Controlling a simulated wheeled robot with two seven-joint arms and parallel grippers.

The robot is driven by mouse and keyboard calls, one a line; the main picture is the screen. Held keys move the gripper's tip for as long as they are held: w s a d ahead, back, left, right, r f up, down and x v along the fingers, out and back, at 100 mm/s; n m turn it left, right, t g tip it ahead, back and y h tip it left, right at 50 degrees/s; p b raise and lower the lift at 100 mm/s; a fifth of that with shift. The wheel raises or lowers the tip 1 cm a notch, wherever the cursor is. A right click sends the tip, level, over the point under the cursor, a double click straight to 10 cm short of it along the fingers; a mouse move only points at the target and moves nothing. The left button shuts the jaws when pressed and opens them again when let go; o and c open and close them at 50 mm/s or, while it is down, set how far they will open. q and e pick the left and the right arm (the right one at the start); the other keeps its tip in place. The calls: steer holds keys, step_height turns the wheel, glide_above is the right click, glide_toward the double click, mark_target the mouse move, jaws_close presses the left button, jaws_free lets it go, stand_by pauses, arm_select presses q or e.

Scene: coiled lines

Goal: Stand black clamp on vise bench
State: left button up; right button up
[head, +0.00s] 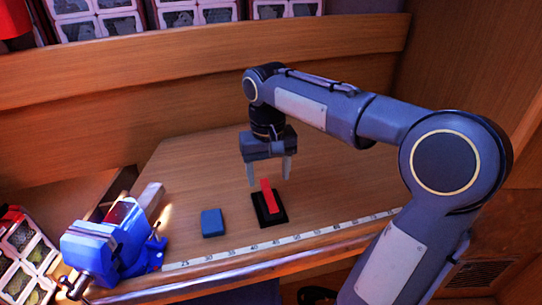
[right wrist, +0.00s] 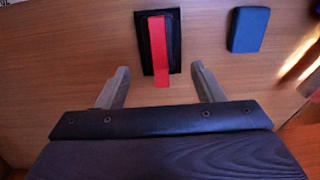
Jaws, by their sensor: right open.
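The black clamp (head: 275,218) appears as a flat black rectangular piece with a red bar (head: 267,196) on it, resting on the wooden vise bench (head: 200,160). The red bar extends past one edge of the black piece; how high it rises I cannot tell. The clamp also shows in the right wrist view (right wrist: 173,25). My right gripper (head: 270,181) is open and empty, pointing down just above and behind the clamp. In the right wrist view its fingertips (right wrist: 160,70) lie either side of the red bar's near end, apart from it. My left gripper is out of view.
A blue block (head: 212,223) lies left of the clamp; it also shows in the wrist view (right wrist: 248,29). A blue vise (head: 110,245) stands at the bench's left end. A measuring strip (head: 300,238) runs along the front edge. The bench behind the clamp is clear.

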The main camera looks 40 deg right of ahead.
step_height(320, 180, up, 5)
steer(key=shift+r, duration=0.2)
stand_by(0.6)
